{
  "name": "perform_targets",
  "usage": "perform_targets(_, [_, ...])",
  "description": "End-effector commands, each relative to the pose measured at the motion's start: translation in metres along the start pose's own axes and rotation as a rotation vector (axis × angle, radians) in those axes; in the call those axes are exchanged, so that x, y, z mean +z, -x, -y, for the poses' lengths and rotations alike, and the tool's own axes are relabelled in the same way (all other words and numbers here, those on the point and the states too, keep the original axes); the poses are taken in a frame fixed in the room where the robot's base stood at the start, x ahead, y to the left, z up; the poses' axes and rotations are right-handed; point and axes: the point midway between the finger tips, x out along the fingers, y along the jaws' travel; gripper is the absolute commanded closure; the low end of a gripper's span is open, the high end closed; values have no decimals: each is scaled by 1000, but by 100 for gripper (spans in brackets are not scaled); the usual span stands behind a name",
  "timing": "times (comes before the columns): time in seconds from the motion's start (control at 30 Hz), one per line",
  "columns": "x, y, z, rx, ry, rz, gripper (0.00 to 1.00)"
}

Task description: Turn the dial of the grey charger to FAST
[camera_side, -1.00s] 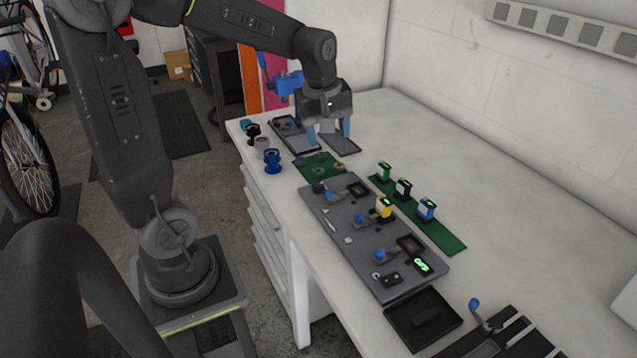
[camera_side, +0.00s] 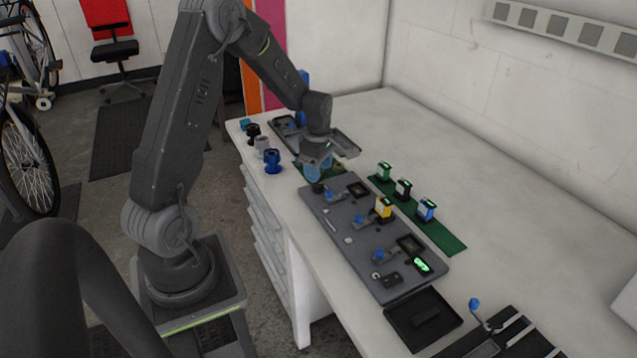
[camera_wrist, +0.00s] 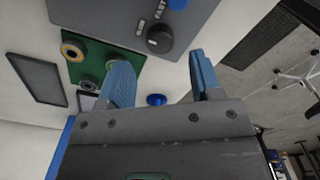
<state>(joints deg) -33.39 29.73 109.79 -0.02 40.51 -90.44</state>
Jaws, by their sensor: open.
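The grey charger panel (camera_side: 345,248) lies on the white bench. Where the dial's pointer stands is too small to tell. My gripper (camera_side: 317,172) is over the far end of the panel in the side view, hiding part of that corner. In the wrist view my gripper (camera_wrist: 159,60) has its two blue fingers apart and empty, with the dial beyond the gap, apparently untouched.
A green mat (camera_wrist: 80,45) with round parts adjoins the panel. Blue levers, a yellow-and-white module (camera_side: 383,208) and a lit green display (camera_side: 422,265) stand on the panel. Blue and black spools (camera_side: 272,161) stand at the bench edge. A black tray (camera_side: 425,319) lies at the near end.

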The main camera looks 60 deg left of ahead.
Motion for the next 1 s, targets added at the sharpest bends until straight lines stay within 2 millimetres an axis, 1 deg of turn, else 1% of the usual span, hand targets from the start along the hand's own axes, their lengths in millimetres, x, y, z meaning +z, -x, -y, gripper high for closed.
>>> perform_targets(0.03, [0,-11,1,-5,-1,0,41])
perform_targets(0.1, [0,-23,1,-4,-1,0,41])
perform_targets(0.2, [0,-36,0,-2,-1,0,41])
perform_targets(0.3, [0,-45,0,-1,-1,0,41])
perform_targets(0.43, [0,-50,0,0,-1,0,41])
perform_targets(0.7, [0,-50,0,1,-1,0,42])
perform_targets(1.0, [0,-50,0,1,-1,0,71])
